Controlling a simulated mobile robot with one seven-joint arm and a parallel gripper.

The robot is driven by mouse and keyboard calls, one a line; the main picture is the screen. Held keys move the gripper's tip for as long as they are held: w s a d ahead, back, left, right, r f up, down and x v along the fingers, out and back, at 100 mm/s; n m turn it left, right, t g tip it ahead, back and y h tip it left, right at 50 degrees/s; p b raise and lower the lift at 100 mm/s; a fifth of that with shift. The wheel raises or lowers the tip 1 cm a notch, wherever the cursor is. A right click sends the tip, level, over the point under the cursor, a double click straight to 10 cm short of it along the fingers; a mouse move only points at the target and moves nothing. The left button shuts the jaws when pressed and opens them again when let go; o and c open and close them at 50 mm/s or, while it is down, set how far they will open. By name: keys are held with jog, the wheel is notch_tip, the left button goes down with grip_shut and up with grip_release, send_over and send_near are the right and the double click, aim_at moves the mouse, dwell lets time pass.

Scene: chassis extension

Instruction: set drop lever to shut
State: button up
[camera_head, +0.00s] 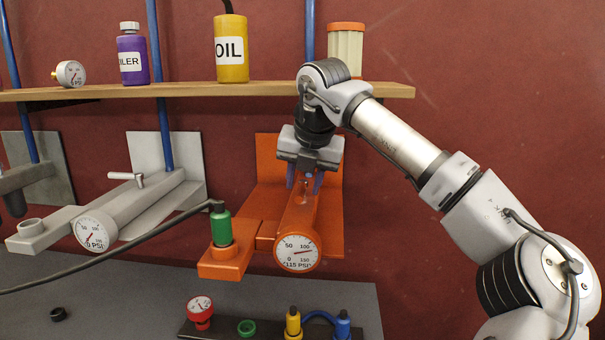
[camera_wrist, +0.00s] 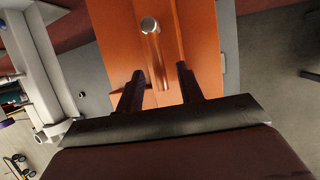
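An orange drop unit (camera_head: 296,212) with a gauge reading near 115 PSI is on the wall in the middle of the head view. My gripper (camera_head: 304,181) points down over its sloping body. In the wrist view, a short orange lever with a pale round end (camera_wrist: 154,58) stands out from the orange body. My gripper (camera_wrist: 160,80) has its fingers apart, one on each side of the lever's line. I cannot tell whether either finger touches it. In the head view the lever is mostly hidden by the gripper.
A grey drop unit (camera_head: 143,203) with its own lever (camera_head: 125,177) is to the left. A hose with a green connector (camera_head: 221,228) plugs into the orange unit. A wooden shelf (camera_head: 200,91) with bottles runs above. A grey bench (camera_head: 130,300) lies below.

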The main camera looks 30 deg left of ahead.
jog(key=shift+w+a+f, duration=0.3)
jog(key=shift+a+f, duration=0.05)
jog(key=shift+f, duration=0.25)
grip_shut()
